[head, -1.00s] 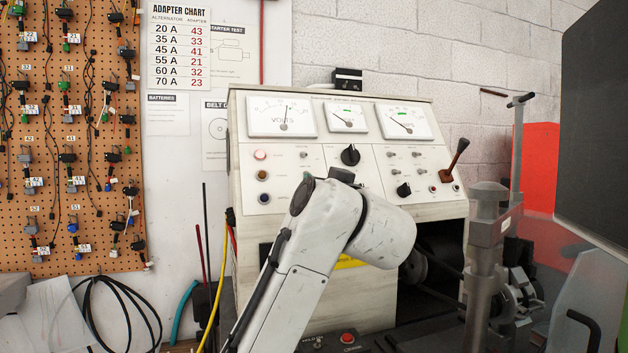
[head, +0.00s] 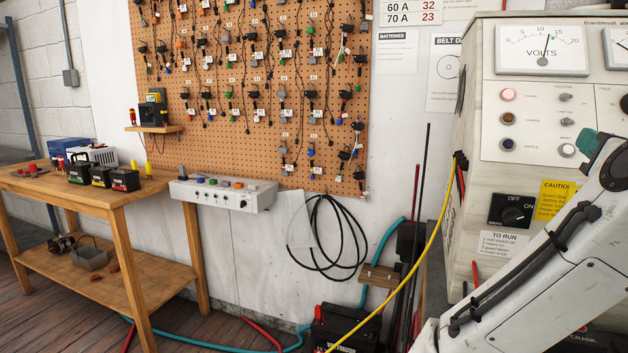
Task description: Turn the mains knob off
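The mains knob (head: 513,215) is a black rotary knob on a black plate marked OFF and ON, low on the front of the cream test bench (head: 485,185). Its pointer direction is too small to tell for sure. A yellow caution label (head: 553,199) is to its right and a "TO RUN" card (head: 502,246) is below it. My white arm crosses the lower right of the head view, to the right of the knob and apart from it in the picture. My gripper is not in view.
A yellow cable (head: 408,262) hangs from the bench's left side. Dark rods and a black battery (head: 346,328) stand on the floor left of the bench. A wooden table (head: 100,195) with batteries is at far left, beside a pegboard (head: 262,95) of adapters.

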